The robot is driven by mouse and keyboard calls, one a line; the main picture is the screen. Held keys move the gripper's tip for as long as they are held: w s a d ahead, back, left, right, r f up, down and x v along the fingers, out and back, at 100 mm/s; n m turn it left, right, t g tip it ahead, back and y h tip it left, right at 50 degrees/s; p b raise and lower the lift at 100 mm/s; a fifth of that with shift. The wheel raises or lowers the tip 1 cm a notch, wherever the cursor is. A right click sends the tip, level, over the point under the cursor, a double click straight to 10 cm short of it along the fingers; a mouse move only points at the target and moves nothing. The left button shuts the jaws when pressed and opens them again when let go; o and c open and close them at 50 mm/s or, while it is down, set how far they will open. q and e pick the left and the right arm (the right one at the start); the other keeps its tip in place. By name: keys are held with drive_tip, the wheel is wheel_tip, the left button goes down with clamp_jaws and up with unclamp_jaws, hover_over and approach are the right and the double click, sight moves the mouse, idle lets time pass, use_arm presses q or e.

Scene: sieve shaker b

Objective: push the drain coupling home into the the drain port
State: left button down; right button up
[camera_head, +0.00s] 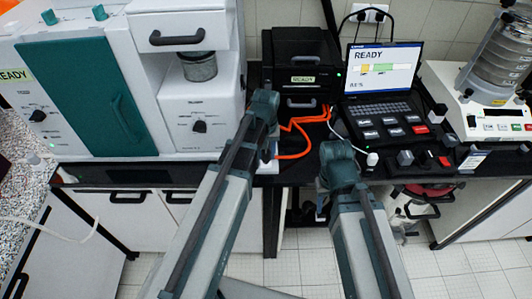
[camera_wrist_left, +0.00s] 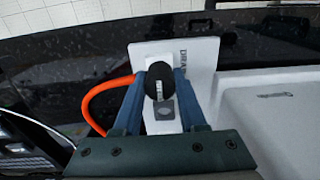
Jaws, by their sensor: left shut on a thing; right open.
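In the left wrist view the drain coupling (camera_wrist_left: 159,80) is a dark rounded piece with a small white mark. The two blue fingers of my left gripper (camera_wrist_left: 162,88) are shut on it, one on each side. Behind it stands a white plate (camera_wrist_left: 203,55) with partly readable "DRAIN" lettering. The port opening is hidden behind the coupling and fingers, so I cannot tell how deep the coupling sits. In the head view my left wrist hides the coupling. My right arm reaches the bench's front edge, but its fingers are hidden.
An orange hose (camera_head: 295,138) lies on the black bench beside my left wrist and loops left of the fingers in the wrist view. A large white machine (camera_head: 195,80) stands left. A laptop (camera_head: 380,75) and a sieve shaker (camera_head: 480,100) stand right.

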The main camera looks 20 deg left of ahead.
sight(267, 152)
use_arm(q)
drive_tip(key=shift+f+b, duration=0.4)
drive_tip(key=shift+f, duration=0.1)
drive_tip(key=shift+c, duration=1.9)
unclamp_jaws()
drive_tip(key=shift+r, duration=0.1)
drive_tip(key=shift+r, duration=0.1)
wheel_tip(267, 152, up, 14)
drive_tip(key=p, duration=1.4)
drive_tip(key=shift+f, duration=0.2)
drive_tip(key=s+d+f+m+b, duration=0.3)
drive_tip(key=s+d+f+b, duration=0.2)
drive_tip(key=s, duration=0.2)
drive_tip(key=s+d+f+m+y+b, duration=0.1)
drive_tip(key=s+d+f+m+b, duration=0.3)
drive_tip(key=s+d+f+b, duration=0.1)
drive_tip(key=shift+s+d+f+b, duration=0.25)
drive_tip(key=shift+s+f+b, duration=0.15)
drive_tip(key=shift+s, duration=0.75)
